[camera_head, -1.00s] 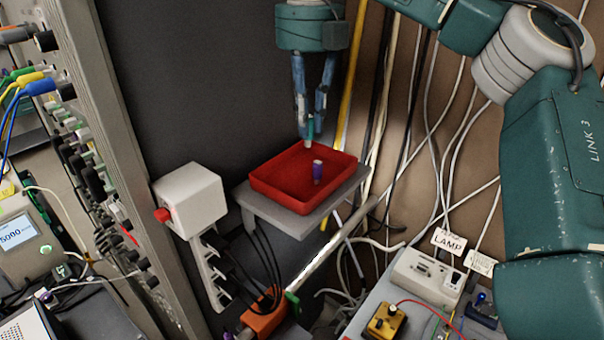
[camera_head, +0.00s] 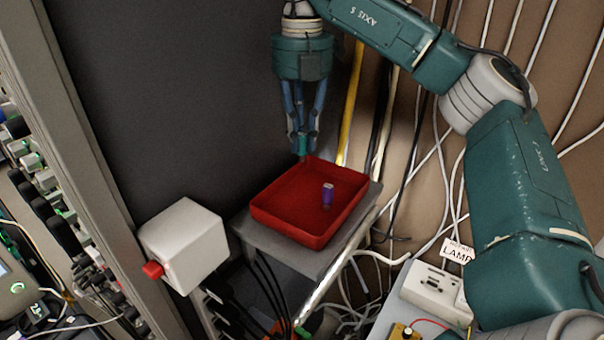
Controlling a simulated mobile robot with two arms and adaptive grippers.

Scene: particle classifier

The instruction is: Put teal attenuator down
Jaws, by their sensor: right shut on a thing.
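My right gripper (camera_head: 301,142) points down at the far edge of a red tray. It is shut on the teal attenuator (camera_head: 302,152), a small teal piece with a pale lower end that shows just below the fingertips. The attenuator's lower end is close to the tray's back rim; I cannot tell whether it touches. The red tray (camera_head: 283,231) sits on a grey shelf. A purple attenuator (camera_head: 328,194) with a pale top stands upright in the tray, right of its middle. My left gripper is not in view.
The grey shelf (camera_head: 262,242) juts out above black cables. A white box (camera_head: 186,245) with a red knob stands to the left. A yellow pole (camera_head: 351,105) and hanging cables are behind. The tray's left and front floor is clear.

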